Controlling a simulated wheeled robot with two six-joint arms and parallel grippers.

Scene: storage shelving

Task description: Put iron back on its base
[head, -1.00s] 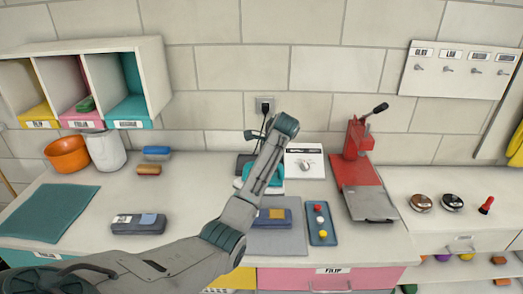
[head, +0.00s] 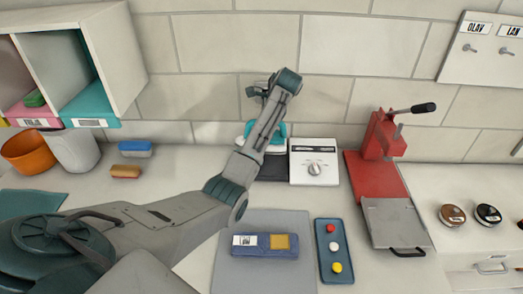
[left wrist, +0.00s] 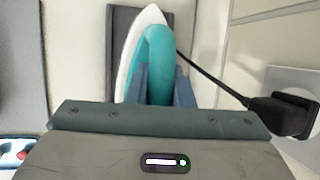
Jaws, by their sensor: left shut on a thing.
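The iron has a teal body (head: 279,131) and a white soleplate edge; in the head view my arm hides part of it. In the left wrist view its teal handle (left wrist: 160,52) sits between the blue-grey fingers of my left gripper (left wrist: 162,88), which is shut on it. A dark grey base (head: 273,169) lies on the counter beneath the iron, left of the white box. The base (left wrist: 121,28) also shows behind the iron in the left wrist view. I cannot tell whether iron and base touch. My right gripper is not in view.
A white box with a dial (head: 314,163) stands close right of the base. A red press (head: 379,150) is further right. A black cord runs from the iron to a plug (left wrist: 285,114). A blue tray (head: 334,276) with buttons and a grey mat (head: 229,268) lie in front.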

